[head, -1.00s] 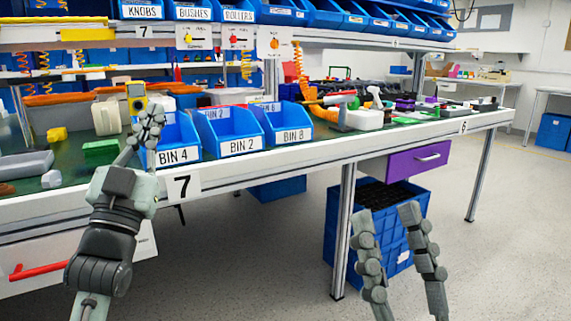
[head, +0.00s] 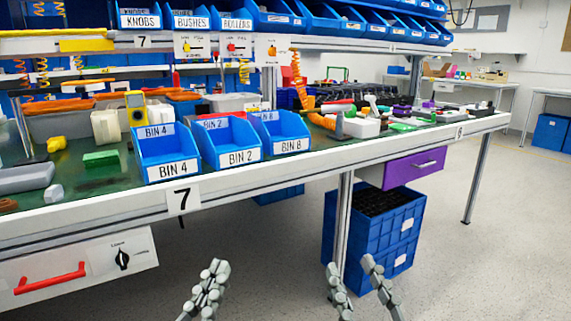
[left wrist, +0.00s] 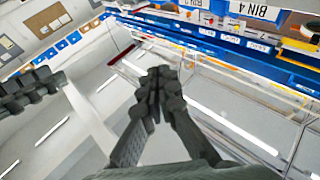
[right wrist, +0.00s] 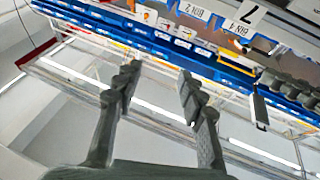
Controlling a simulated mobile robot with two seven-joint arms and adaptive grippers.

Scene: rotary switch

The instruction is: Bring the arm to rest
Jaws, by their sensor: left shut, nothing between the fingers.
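My left gripper (head: 208,290) is low at the bottom of the head view, in front of the bench and clear of it. Its fingers are together and empty, as the left wrist view (left wrist: 156,82) shows. My right gripper (head: 358,278) is also low, to the right, in front of the blue crates. Its fingers stand apart with nothing between them, also in the right wrist view (right wrist: 159,80). A black rotary switch (head: 122,257) sits on a white panel (head: 80,272) under the bench at the left. Neither gripper touches the switch.
The workbench (head: 330,162) carries blue bins (head: 170,172) along its front edge, marked 4, 2 and 8. A red handle (head: 48,279) is on the white panel. Stacked blue crates (head: 372,240) and a purple drawer (head: 415,168) are under the bench. The floor at right is clear.

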